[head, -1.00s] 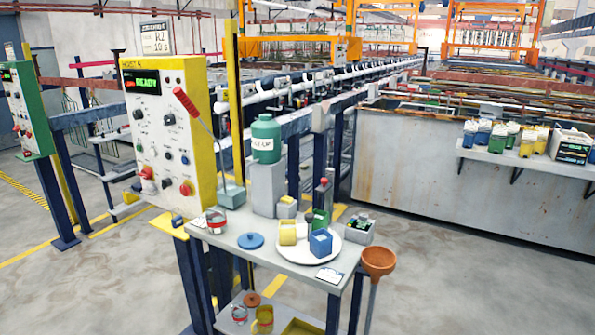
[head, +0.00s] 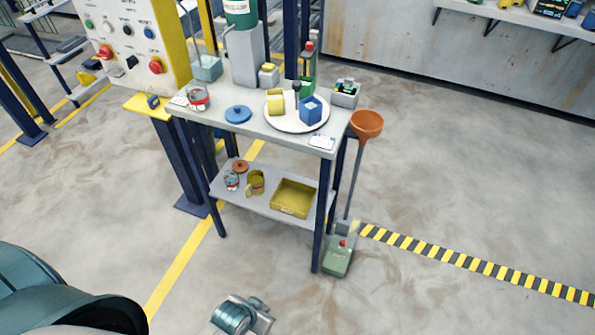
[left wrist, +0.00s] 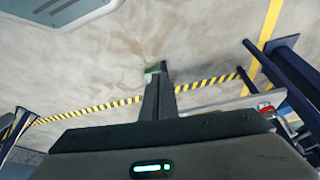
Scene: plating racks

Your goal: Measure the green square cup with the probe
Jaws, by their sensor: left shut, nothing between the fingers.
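A green block-like thing (head: 307,84), which may be the green square cup, stands at the back of the round white plate (head: 285,122), partly hidden behind a blue square cup (head: 311,110). A yellow cup (head: 276,103) is also on the plate. A slim dark-topped piece (head: 296,88) stands between them; I cannot tell whether it is the probe. My left gripper shows in the left wrist view (left wrist: 157,78), shut and empty above the floor. In the head view, part of my left arm is at the bottom, well short of the table. My right gripper is out of view.
The grey table (head: 222,126) also carries a blue lid (head: 238,114), a glass jar (head: 198,99) and a small grey box (head: 345,92). Its lower shelf holds a yellow tray (head: 293,197). An orange funnel (head: 367,124) stands at the right corner.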

